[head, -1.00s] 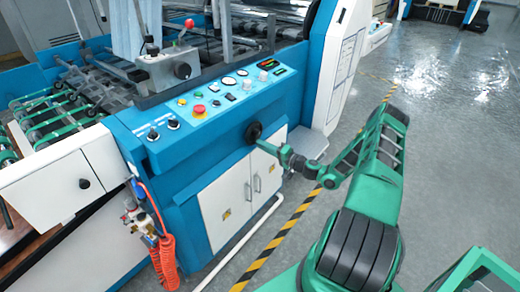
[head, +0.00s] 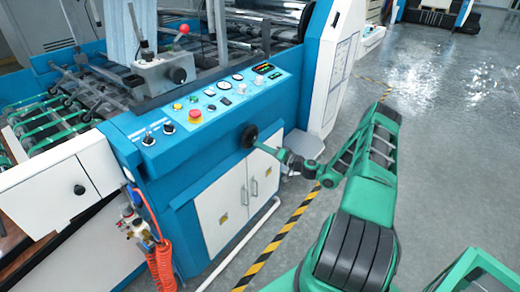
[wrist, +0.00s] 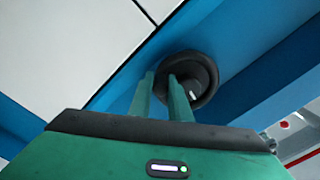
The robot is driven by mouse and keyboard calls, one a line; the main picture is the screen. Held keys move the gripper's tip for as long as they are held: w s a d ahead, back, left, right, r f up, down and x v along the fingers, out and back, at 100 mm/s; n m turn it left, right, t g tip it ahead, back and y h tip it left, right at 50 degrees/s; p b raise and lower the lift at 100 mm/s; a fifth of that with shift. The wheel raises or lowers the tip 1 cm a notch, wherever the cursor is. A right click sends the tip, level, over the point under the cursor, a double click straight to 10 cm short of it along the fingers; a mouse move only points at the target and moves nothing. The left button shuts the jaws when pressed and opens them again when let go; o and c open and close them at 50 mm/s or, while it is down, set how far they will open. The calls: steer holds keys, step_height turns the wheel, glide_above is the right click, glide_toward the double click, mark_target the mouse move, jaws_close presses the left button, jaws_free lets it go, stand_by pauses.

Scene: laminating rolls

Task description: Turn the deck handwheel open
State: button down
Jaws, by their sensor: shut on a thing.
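The deck handwheel (head: 250,136) is a small black round wheel on the upper right of the blue machine's front, below the control panel. It also shows in the wrist view (wrist: 205,82), with a dark hub and a pale mark. My gripper (head: 259,145) reaches it from the right. In the wrist view my gripper (wrist: 161,78) has its two green fingers close together at the left part of the wheel, shut on it. The fingers hide part of the wheel, so the exact contact is not clear.
The control panel (head: 225,93) with a red button (head: 195,116) lies just above. White cabinet doors (head: 240,195) with handles are below the wheel. A red coiled hose (head: 160,266) hangs at the left. Open grey floor (head: 440,170) lies to the right, past a yellow-black stripe.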

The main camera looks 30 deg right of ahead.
steer(key=shift+d+f, duration=0.1)
steer(key=shift+f, duration=0.15)
steer(key=c, duration=1.9)
jaws_free()
steer(key=shift+r, duration=0.1)
steer(key=v, duration=1)
steer(key=shift+s+d, duration=0.15)
steer(key=shift+s, duration=0.2)
